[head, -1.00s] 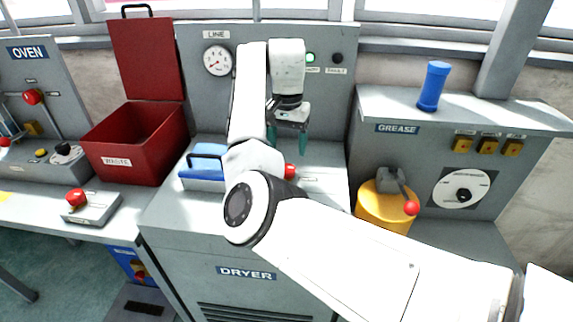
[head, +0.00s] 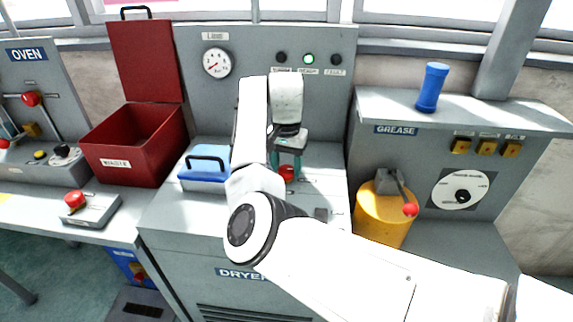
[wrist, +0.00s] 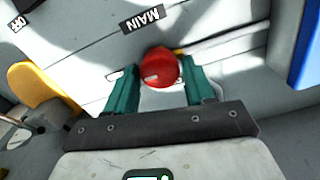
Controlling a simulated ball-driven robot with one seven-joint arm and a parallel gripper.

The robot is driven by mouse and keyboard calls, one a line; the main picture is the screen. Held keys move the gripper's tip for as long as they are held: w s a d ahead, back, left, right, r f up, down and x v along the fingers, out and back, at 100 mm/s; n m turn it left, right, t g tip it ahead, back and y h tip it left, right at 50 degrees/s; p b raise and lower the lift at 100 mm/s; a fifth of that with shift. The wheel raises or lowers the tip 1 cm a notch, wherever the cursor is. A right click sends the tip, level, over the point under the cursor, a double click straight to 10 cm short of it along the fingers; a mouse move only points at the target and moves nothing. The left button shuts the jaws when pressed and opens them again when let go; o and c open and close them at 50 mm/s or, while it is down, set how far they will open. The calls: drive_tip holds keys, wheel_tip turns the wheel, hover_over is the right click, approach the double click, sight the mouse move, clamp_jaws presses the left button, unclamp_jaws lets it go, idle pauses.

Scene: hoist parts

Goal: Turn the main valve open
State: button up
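The main valve's round red knob (wrist: 162,68) shows in the wrist view below a black MAIN label (wrist: 143,19). A pale bar runs from behind it to the upper right; I cannot tell whether it is joined to the knob. In the head view the red knob (head: 287,173) is partly hidden on the dryer top. My gripper (wrist: 160,76) is open, with one teal finger on each side of the knob near its lower edge. A narrow gap shows at the left finger; the right finger is very close. In the head view my gripper (head: 286,155) points down just above the knob.
A yellow grease drum (head: 381,220) with a red-tipped lever is at the right. The LINE gauge (head: 217,62) and a lit green lamp (head: 308,59) are on the panel behind.

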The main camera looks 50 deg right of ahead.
drive_tip(key=c, duration=0.7)
drive_tip(key=shift+r+p, duration=0.15)
drive_tip(key=shift+p, duration=0.3)
drive_tip(key=n+p, duration=0.1)
drive_tip(key=p, duration=0.1)
drive_tip(key=shift+r+n+p, duration=0.2)
drive_tip(key=shift+n+p, duration=0.2)
drive_tip(key=n+p, duration=0.3)
drive_tip(key=p, duration=0.2)
drive_tip(key=shift+n, duration=0.3)
drive_tip(key=n+p, duration=0.5)
drive_tip(key=n, duration=0.1)
drive_tip(key=shift+f+p, duration=0.1)
drive_tip(key=shift+p, duration=0.3)
drive_tip(key=n+p, duration=0.3)
drive_tip(key=n, duration=0.3)
drive_tip(key=shift+w+a+f, duration=0.1)
drive_tip(key=shift+f, duration=0.05)
drive_tip(key=shift+n, duration=0.4)
